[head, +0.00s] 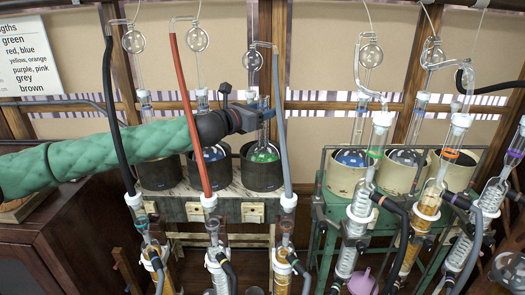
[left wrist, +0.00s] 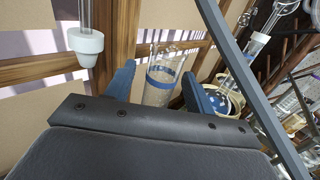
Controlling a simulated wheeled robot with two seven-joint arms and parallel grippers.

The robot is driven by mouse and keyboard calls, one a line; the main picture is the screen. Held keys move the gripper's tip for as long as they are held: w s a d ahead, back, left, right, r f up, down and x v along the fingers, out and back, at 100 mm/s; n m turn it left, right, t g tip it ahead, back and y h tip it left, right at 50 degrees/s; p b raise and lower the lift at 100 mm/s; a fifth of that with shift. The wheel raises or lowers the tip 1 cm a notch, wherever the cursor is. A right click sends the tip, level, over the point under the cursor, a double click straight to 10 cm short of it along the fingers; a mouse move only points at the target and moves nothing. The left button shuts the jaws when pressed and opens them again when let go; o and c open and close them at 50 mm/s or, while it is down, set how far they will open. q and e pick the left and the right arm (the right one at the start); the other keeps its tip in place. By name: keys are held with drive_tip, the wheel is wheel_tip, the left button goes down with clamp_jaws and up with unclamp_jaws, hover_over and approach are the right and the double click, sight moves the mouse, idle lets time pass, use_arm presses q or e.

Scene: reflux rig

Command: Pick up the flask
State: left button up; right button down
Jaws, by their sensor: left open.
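My left gripper (head: 264,112) is open at the glass neck of a flask with green contents (head: 263,153), which sits in a dark round pot (head: 264,178). In the left wrist view, the blue fingers of my left gripper (left wrist: 157,76) stand apart, with a clear glass tube with a blue band (left wrist: 160,88) between or just beyond them. I cannot tell whether a finger touches the glass. Another flask with blue contents (head: 211,154) sits in the neighbouring dark pot. My right gripper does not show.
A grey hose (head: 279,130) hangs close to my left gripper and crosses the left wrist view (left wrist: 243,80). Glass condensers (head: 282,262) stand in front. Cream pots (head: 346,180) stand on a green stand at right.

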use_arm(q)
drive_tip(key=shift+w+d+r, duration=0.1)
drive_tip(key=shift+w+d, duration=0.25)
drive_tip(key=shift+d, duration=0.15)
drive_tip(key=shift+w+d+f, duration=0.25)
drive_tip(key=shift+w+f, duration=0.1)
drive_tip(key=shift+w, duration=0.2)
drive_tip(key=shift+s+a+r, duration=0.15)
drive_tip(key=shift+s, duration=0.05)
drive_tip(key=shift+c, duration=1.3)
clamp_jaws()
